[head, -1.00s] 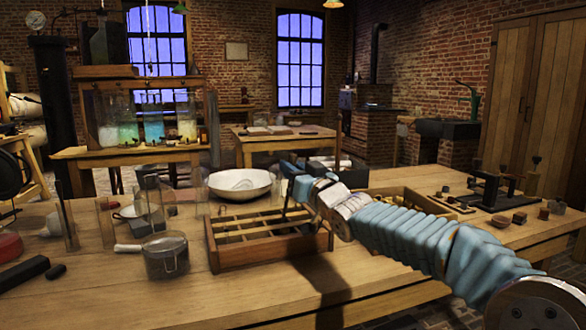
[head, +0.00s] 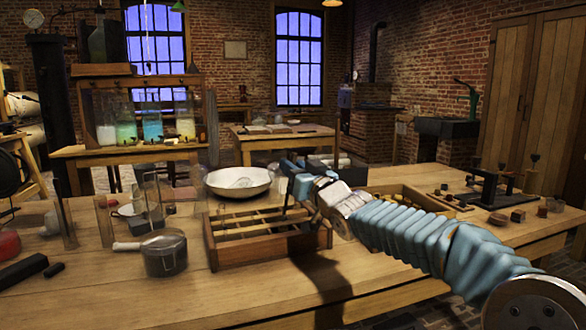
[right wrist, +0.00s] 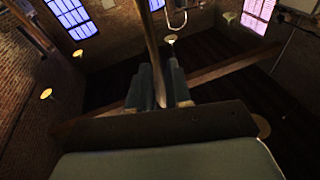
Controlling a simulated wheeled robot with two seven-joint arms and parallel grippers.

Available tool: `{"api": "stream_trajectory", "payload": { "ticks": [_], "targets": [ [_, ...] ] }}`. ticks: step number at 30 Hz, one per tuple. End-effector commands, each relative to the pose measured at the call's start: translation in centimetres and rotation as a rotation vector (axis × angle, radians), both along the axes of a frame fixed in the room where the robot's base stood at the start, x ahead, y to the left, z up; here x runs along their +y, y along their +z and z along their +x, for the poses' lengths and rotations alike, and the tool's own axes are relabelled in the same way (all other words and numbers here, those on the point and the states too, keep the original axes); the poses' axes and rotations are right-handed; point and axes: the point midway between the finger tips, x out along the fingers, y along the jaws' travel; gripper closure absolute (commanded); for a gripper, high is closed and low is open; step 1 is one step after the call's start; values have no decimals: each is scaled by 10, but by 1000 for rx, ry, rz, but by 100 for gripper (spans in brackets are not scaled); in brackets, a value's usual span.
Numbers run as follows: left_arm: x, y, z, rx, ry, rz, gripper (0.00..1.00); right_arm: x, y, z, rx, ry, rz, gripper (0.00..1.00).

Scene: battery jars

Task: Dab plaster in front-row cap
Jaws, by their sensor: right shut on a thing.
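My right gripper (head: 290,172) is above the back right of a wooden crate (head: 275,252) divided into compartments. It is shut on a thin wooden-handled tool (right wrist: 154,55), which runs up between the fingers in the right wrist view. In the head view a dark thin end of it seems to point down toward the crate; whether it touches anything is unclear. A wide white bowl (head: 215,188) with pale stuff inside stands just behind the crate, left of the gripper. I cannot make out the front-row caps. My left gripper is out of view.
A lidded grey pot (head: 166,256) and clear glass pieces (head: 152,200) stand left of the crate.

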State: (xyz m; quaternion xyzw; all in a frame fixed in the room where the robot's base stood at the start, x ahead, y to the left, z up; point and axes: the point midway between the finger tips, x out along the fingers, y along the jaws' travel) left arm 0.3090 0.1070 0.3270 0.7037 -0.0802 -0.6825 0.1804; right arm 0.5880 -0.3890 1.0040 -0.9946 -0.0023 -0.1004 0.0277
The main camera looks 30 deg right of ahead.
Motion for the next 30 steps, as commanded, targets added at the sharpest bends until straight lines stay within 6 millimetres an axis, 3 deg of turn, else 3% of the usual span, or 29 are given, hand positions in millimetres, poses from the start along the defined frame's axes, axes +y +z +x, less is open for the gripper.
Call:
{"api": "stream_trajectory", "payload": {
  "ticks": [30],
  "targets": [
    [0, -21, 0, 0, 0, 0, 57, 1, -22, 0, 0, 1, 0, 100]
  ]
}}
